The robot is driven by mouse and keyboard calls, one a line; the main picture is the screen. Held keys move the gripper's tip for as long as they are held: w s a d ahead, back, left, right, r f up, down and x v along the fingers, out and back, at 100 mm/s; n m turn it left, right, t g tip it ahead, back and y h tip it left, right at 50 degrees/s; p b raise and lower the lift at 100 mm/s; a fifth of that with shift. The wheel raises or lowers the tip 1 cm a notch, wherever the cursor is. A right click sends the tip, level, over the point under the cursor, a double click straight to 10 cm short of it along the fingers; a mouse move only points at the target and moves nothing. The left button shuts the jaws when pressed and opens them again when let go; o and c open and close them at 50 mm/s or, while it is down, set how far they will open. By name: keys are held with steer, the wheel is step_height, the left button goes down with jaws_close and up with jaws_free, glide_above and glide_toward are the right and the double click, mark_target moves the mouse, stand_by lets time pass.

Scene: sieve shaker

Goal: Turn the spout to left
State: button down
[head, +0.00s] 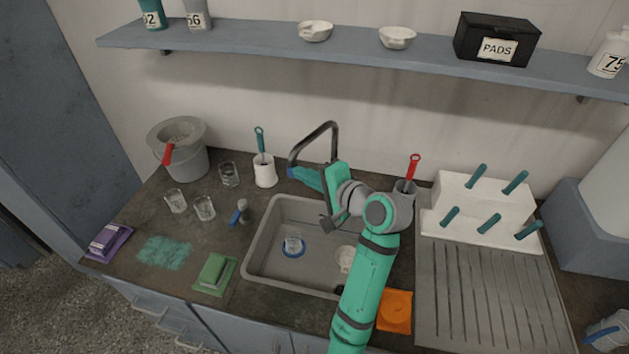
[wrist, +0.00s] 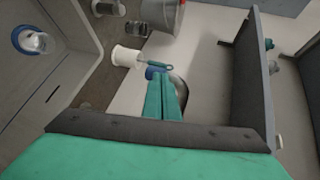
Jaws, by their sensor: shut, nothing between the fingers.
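The spout (head: 318,133) is a dark grey arched pipe behind the sink (head: 258,240). In the head view it reaches left from its riser and bends down to a blue tip (head: 290,172) near the sink's back left corner. My gripper (head: 298,174) is shut and empty, with its teal fingers beside that tip. In the wrist view the shut fingers (wrist: 162,82) end close to the blue tip (wrist: 153,72), and part of the grey spout (wrist: 179,85) shows beyond them. I cannot tell whether they touch. My arm hides the spout's base.
A white brush pot (head: 264,172) stands left of the spout, and a red-handled brush (head: 414,165) stands right of my wrist. A glass (head: 293,242) is in the sink. Several glasses and a grey bucket (head: 187,160) are left. A shelf (head: 250,38) runs above.

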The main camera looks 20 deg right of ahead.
steer(key=shift+w+d, duration=0.1)
steer(key=shift+w, duration=0.15)
steer(key=shift+w+a, duration=1.05)
steer(key=shift+w, duration=0.05)
steer(key=shift+a, duration=0.1)
steer(key=shift+s+d, duration=0.3)
steer(key=shift+s, duration=0.05)
steer(key=s+a+f+v, duration=0.1)
steer(key=v, duration=1.2)
steer(key=shift+s+a, duration=0.15)
